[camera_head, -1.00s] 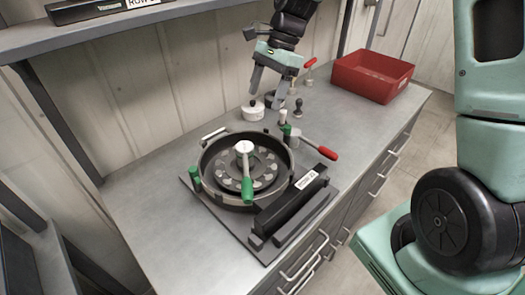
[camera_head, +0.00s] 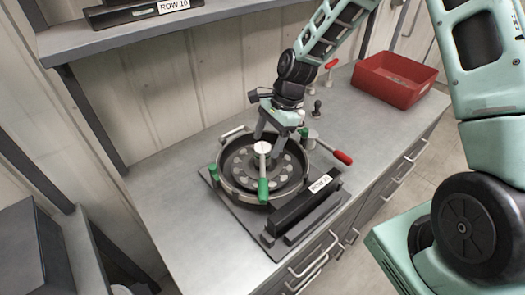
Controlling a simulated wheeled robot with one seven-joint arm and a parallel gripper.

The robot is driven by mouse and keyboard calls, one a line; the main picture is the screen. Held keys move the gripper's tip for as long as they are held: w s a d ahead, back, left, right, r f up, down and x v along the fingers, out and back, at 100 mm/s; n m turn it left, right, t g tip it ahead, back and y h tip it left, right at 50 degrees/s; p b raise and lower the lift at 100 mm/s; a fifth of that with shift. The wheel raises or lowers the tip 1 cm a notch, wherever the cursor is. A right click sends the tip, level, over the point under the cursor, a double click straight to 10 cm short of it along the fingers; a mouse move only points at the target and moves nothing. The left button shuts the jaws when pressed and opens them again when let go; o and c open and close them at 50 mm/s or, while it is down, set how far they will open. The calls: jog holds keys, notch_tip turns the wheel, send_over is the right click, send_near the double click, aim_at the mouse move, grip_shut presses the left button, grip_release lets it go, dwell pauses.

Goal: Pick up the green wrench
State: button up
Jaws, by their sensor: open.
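The green wrench (camera_head: 263,189) has a green handle and a pale round head. It lies over the middle of the round seed meter (camera_head: 230,188), with its handle pointing toward the front of the bench. My gripper (camera_head: 268,137) is open and points down just behind the wrench head, over the back part of the meter. Its fingers look apart from the wrench. Whether they touch the meter cannot be told. My gripper and arm hide part of the bench behind the meter.
A red-handled tool (camera_head: 342,157) sticks out right of the meter. A black block with a label (camera_head: 305,203) lies in front. A red bin (camera_head: 393,80) stands at the back right. A shelf (camera_head: 160,25) overhangs the back left. The bench's left part is clear.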

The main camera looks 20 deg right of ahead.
aim_at(264, 146)
jog(key=shift+p+x, duration=0.75)
jog(key=shift+x, duration=1.2)
jog(key=shift+a, duration=0.15)
jog(key=shift+r, duration=0.1)
grip_shut()
jog(key=shift+r, duration=0.1)
notch_tip(264, 146, up, 9)
jog(key=b, duration=0.3)
jog(key=shift+r, duration=0.4)
